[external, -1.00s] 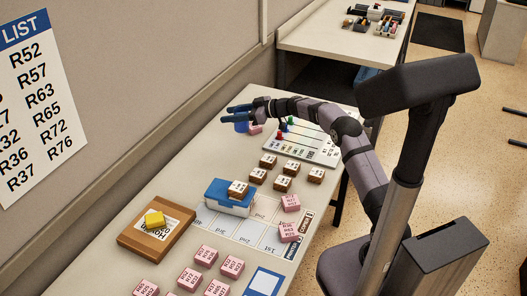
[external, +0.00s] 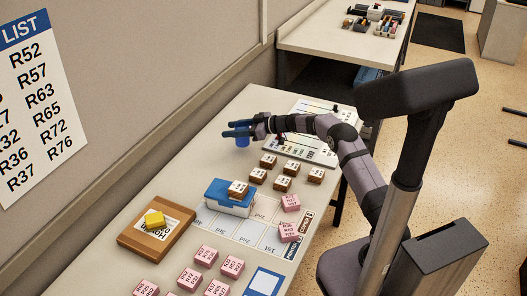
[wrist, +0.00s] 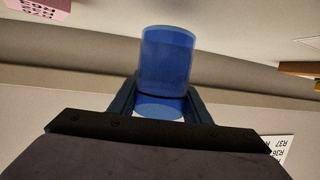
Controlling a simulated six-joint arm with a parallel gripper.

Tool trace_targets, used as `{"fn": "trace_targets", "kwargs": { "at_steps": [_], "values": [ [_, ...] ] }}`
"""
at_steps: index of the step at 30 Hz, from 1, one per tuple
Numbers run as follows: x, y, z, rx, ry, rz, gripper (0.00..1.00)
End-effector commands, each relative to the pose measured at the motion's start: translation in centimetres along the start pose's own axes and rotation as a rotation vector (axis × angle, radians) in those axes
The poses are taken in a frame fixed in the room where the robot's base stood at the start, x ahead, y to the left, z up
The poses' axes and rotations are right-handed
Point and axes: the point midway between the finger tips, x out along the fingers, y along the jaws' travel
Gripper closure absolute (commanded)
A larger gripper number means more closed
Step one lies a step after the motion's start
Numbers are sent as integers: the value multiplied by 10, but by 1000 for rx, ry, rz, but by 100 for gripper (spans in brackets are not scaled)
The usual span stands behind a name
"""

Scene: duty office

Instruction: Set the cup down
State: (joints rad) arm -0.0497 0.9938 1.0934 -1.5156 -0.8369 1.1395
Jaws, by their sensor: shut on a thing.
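The blue cup (wrist: 167,62) is see-through and sits between the two fingers of my gripper in the wrist view. In the external view the cup (external: 242,141) shows just below the fingers. My gripper (external: 237,131) is shut on the cup, over the far left part of the table (external: 215,146). I cannot tell whether the cup's base touches the table.
A white board (external: 315,150) with coloured pegs lies right of my gripper. Several brown blocks (external: 268,161) stand nearer the camera. A blue-lidded box (external: 228,206) bears one block. Several pink blocks (external: 206,256) stand at the front.

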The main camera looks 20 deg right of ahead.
Motion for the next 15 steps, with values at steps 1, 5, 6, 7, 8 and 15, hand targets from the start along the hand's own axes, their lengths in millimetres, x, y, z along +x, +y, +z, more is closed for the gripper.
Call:
{"fn": "trace_targets", "kwargs": {
  "at_steps": [1,5,6,7,8,15],
  "values": [
    [2,0,7,3,-3,-1,78],
    [7,0,22,3,-2,-1,78],
    [8,0,26,2,-2,-1,78],
    [9,0,29,2,-2,-1,78],
    [9,0,30,2,-1,-1,78],
    [9,0,31,0,0,0,78]
  ]
}}
